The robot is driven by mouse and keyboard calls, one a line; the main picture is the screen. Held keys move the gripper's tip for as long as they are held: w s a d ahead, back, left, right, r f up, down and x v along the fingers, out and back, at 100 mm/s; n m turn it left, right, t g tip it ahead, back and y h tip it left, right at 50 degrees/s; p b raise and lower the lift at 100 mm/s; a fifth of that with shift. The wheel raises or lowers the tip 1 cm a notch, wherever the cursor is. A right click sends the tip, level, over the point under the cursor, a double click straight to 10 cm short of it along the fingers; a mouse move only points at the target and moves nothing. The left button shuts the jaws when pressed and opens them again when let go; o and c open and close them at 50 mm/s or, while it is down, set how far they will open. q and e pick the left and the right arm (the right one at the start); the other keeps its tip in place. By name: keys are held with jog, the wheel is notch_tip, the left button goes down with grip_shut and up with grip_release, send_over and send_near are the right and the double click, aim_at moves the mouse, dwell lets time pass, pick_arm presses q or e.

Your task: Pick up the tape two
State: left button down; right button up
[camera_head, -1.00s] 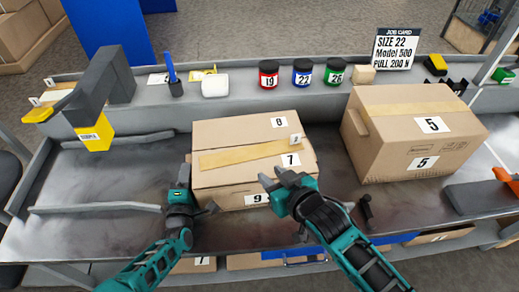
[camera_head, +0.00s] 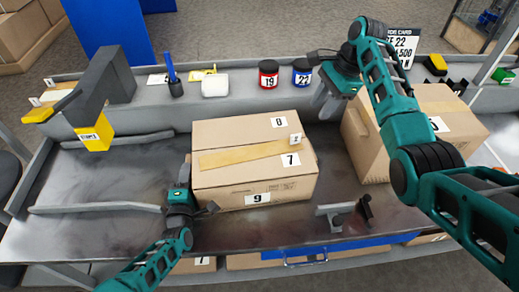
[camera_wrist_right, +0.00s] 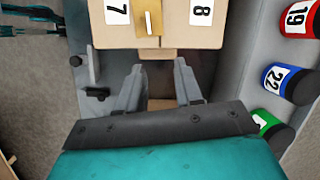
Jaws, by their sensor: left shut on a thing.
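A tan tape strip (camera_head: 240,154) runs across the top of the middle carton (camera_head: 225,132), with a small white tag (camera_head: 296,139) at its right end that seems to read 2. The strip's end shows at the top of the right wrist view (camera_wrist_right: 150,23). My right gripper (camera_head: 325,112) is open and empty to the right of the carton, near the back ledge. Its spread fingers show in the right wrist view (camera_wrist_right: 160,70). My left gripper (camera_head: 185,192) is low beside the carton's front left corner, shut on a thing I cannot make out.
A red jar 19 (camera_head: 268,75) and blue jar 22 (camera_head: 302,74) stand on the back ledge; a green jar (camera_wrist_right: 265,124) shows in the wrist view. Carton 5 (camera_head: 365,140) is partly behind my right arm. A grey bracket (camera_head: 334,213) stands in front. The bench's left is mostly clear.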

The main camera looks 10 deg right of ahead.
jog(key=shift+m+g+y, duration=0.5)
jog(key=shift+g+y, duration=0.1)
jog(key=a+f, duration=0.1)
jog(key=f, duration=0.1)
jog(key=s+a+f, duration=0.1)
jog(key=a+f, duration=0.1)
jog(key=shift+s, duration=0.2)
jog(key=shift+x, duration=2.75)
jog(key=shift+w+a, duration=0.15)
jog(key=shift+a, duration=0.05)
jog(key=shift+c, duration=0.4)
jog(key=shift+r, duration=0.1)
grip_shut()
